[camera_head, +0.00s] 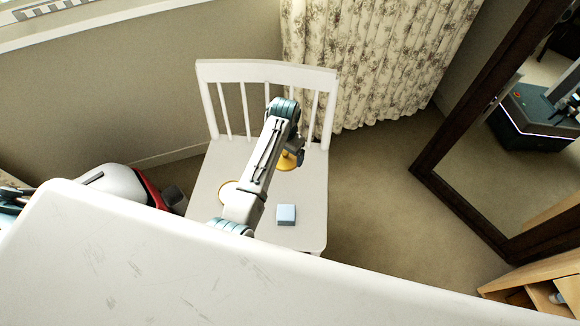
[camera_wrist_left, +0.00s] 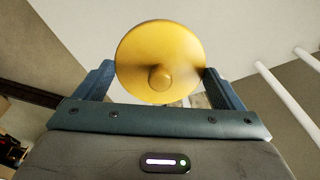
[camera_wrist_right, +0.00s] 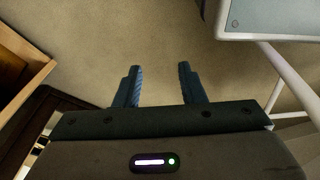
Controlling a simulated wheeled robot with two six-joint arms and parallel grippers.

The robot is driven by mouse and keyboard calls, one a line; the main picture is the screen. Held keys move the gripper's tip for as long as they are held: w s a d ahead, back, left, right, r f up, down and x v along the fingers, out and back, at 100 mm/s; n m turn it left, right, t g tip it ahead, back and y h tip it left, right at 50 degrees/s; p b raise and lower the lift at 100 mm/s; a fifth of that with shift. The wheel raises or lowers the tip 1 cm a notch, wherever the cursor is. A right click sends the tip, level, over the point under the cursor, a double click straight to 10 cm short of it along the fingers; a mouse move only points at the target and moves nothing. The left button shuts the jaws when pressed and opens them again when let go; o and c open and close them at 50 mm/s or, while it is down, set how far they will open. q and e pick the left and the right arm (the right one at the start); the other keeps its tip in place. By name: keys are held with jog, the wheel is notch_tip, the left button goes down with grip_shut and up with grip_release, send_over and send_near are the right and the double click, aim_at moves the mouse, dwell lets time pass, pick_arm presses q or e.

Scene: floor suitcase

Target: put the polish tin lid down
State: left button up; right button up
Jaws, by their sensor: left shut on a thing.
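The polish tin lid (camera_wrist_left: 150,45) is a round yellow disc with a small round knob, held between the fingers of my left gripper (camera_wrist_left: 160,72). In the head view the lid (camera_head: 287,161) shows at the end of my left arm, over the right side of the white chair's seat (camera_head: 312,190). I cannot tell whether it touches the seat. A round, yellow-rimmed thing (camera_head: 226,188), perhaps the tin, is on the seat, partly hidden by my left arm. My right gripper (camera_wrist_right: 160,78) is open and empty above the carpet in the right wrist view.
A light blue block (camera_head: 286,214) lies on the seat near its front. The chair's slatted back (camera_head: 265,70) rises behind my left arm. A scuffed white surface (camera_head: 150,265) fills the foreground. A dark-framed mirror (camera_head: 470,120) stands right; carpet (camera_head: 385,210) lies clear between.

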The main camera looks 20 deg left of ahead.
aim_at(285, 164)
pick_arm(q)
notch_tip(285, 164, down, 8)
jog(key=shift+r+b, duration=0.15)
jog(key=shift+b, duration=0.25)
pick_arm(e)
jog(key=r, duration=0.1)
jog(key=w+r, duration=0.1)
jog(key=r, duration=0.1)
jog(key=shift+w+a, duration=0.15)
jog(key=shift+a, duration=0.05)
pick_arm(q)
jog(key=o, duration=0.7)
jog(key=shift+r, duration=0.15)
notch_tip(285, 164, up, 12)
jog(key=shift+f+p, duration=0.1)
jog(key=shift+p, duration=0.7)
pick_arm(e)
jog(key=f, duration=0.1)
jog(key=s+f, duration=0.1)
jog(key=f, duration=0.1)
jog(key=s+f, duration=0.1)
jog(key=shift+s+d+f, duration=0.1)
jog(key=shift+d+f, duration=0.15)
jog(key=shift+d, duration=0.05)
